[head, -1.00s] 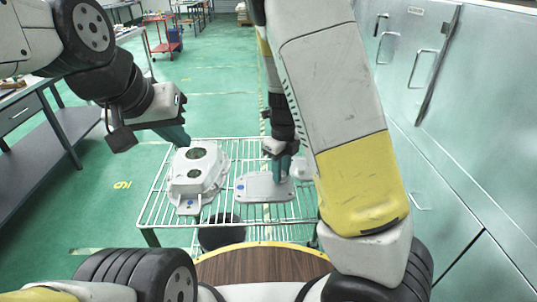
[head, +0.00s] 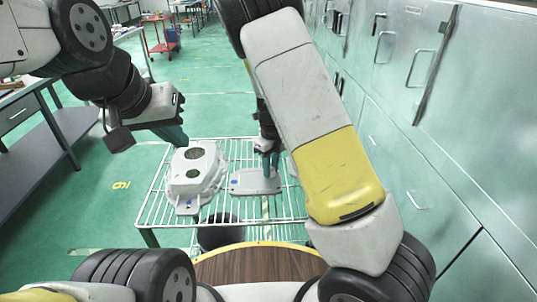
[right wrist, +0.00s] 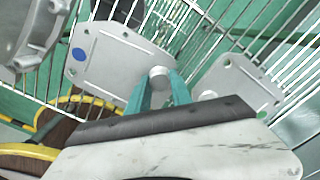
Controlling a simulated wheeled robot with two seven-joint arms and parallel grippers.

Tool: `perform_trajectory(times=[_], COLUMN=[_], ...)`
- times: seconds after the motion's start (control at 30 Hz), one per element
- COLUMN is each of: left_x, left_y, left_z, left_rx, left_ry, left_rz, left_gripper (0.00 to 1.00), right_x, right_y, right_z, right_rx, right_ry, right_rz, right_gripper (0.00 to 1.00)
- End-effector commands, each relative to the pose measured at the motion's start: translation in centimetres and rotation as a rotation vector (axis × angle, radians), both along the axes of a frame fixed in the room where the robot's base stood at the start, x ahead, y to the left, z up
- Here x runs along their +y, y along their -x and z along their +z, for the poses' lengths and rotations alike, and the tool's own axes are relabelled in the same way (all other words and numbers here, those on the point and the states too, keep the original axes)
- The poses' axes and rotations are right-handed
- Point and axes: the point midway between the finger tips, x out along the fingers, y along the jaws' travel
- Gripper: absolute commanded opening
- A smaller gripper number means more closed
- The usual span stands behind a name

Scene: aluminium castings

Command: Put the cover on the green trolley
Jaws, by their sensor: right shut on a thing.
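A flat grey cover (head: 255,184) with a blue dot lies level at the wire rack (head: 225,218), right of a grey cast housing (head: 192,172). In the right wrist view the cover (right wrist: 112,62) shows its round knob (right wrist: 159,77) between my fingers. My right gripper (head: 269,165) is shut on that knob, pointing down; in the right wrist view its fingers (right wrist: 159,88) flank it. I cannot tell whether the cover touches the wires. My left gripper (head: 176,137) hangs empty left of the rack; its jaw opening is unclear. I cannot make out a green trolley for certain.
A second grey plate (right wrist: 232,88) with a green dot lies close right of the cover, mostly hidden by my arm in the head view. Metal cabinets (head: 455,120) line the right. A workbench (head: 40,120) stands left. A red trolley (head: 160,38) stands far back.

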Motion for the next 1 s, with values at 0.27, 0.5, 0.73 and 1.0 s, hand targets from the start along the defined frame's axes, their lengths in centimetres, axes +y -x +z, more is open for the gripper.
perform_trajectory(times=[0.27,0.5,0.73,1.0], left_x=[0.0,0.0,0.0,0.0], left_y=[0.0,0.0,0.0,0.0], left_z=[0.0,0.0,0.0,0.0], left_rx=[0.000,0.000,0.000,0.000], left_ry=[0.000,0.000,0.000,0.000], left_rz=[0.000,0.000,0.000,0.000], left_gripper=[0.00,0.00,0.00,0.00], right_x=[0.0,0.0,0.1,0.1], right_y=[0.0,0.0,-0.1,-0.1], right_z=[-0.2,-0.2,2.0,7.9], right_rx=[0.000,0.000,-0.004,-0.004], right_ry=[0.000,0.000,-0.002,-0.003], right_rz=[0.000,0.000,0.000,0.001], right_gripper=[0.48,0.48,0.48,0.48])
